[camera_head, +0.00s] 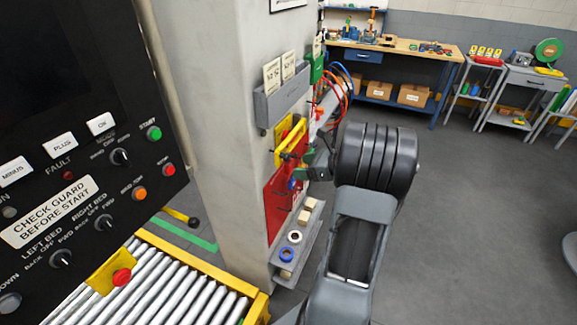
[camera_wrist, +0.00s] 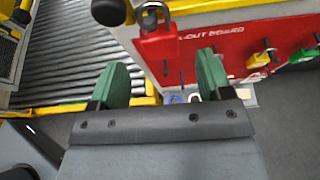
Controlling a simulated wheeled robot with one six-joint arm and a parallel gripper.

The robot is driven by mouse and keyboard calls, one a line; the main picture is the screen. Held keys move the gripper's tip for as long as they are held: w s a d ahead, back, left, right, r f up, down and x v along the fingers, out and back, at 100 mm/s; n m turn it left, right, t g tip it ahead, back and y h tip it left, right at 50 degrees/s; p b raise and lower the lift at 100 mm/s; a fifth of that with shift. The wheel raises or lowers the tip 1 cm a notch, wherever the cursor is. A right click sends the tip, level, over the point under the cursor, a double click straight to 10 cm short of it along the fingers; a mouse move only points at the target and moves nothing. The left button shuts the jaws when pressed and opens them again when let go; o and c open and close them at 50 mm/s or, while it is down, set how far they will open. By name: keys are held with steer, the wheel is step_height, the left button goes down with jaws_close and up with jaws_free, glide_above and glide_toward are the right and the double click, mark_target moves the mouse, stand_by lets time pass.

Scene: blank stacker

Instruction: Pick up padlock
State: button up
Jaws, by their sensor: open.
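A red padlock (camera_wrist: 159,46) with a metal shackle hangs near the top middle of the wrist view, beside dark rounded parts. It is in front of the red lockout board (camera_wrist: 225,45), beyond and between my fingertips in the picture, with no finger seen touching it. My gripper (camera_wrist: 160,78) has two green fingers spread apart with nothing between them.
A small ledge below the board holds a blue ring (camera_head: 294,237) and pale blocks. A grey document holder (camera_head: 281,95) is above on the column. The roller conveyor (camera_head: 150,285) and control panel (camera_head: 70,130) stand left. Open floor (camera_head: 470,190) lies right.

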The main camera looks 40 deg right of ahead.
mark_target(292, 166)
steer(key=shift+p+x, duration=0.5)
steer(key=shift+x, duration=2.4)
steer(key=shift+c, duration=0.3)
steer(key=c, duration=1)
